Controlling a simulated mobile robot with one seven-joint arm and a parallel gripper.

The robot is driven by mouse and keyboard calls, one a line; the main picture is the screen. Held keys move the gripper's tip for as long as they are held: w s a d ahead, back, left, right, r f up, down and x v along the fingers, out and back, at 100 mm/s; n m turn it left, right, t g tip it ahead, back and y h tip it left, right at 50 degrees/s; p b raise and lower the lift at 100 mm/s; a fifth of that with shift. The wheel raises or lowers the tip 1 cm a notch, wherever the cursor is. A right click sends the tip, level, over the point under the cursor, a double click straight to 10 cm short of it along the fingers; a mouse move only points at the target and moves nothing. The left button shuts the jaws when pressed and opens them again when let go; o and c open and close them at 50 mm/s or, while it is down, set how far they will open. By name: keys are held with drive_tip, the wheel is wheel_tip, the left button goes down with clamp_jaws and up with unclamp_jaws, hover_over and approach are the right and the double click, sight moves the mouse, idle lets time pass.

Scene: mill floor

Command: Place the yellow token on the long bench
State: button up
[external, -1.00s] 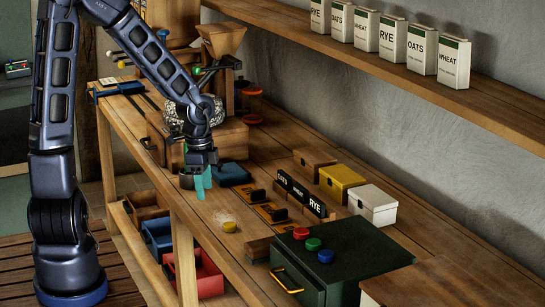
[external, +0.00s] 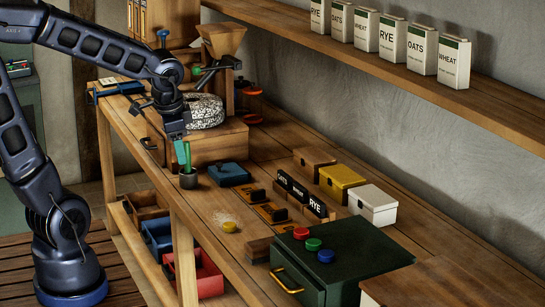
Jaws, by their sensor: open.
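The yellow token (external: 230,227) is a small round disc lying on the long bench (external: 215,262), near its front edge, beside a pale scattered patch. My gripper (external: 182,155) is open, with teal fingers pointing down above a small dark cup (external: 188,180) on the bench. It is to the left of the token and farther back, apart from it. A green upright thing shows at the fingers, and I cannot tell whether it stands in the cup or belongs to the gripper.
A dark green cabinet (external: 362,255) bears red, green and blue tokens (external: 314,244). Labelled blocks (external: 300,192), small boxes (external: 343,180) and a blue tray (external: 229,174) stand on the bench. A millstone (external: 206,112) is behind my gripper. Bare bench lies around the token.

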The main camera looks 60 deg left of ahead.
drive_tip(key=s+d+r+n+t+h, duration=0.2)
drive_tip(key=s+d+r, duration=0.1)
drive_tip(key=s+r, duration=0.3)
drive_tip(key=shift+s+r, duration=0.25)
drive_tip(key=shift+s, duration=1.15)
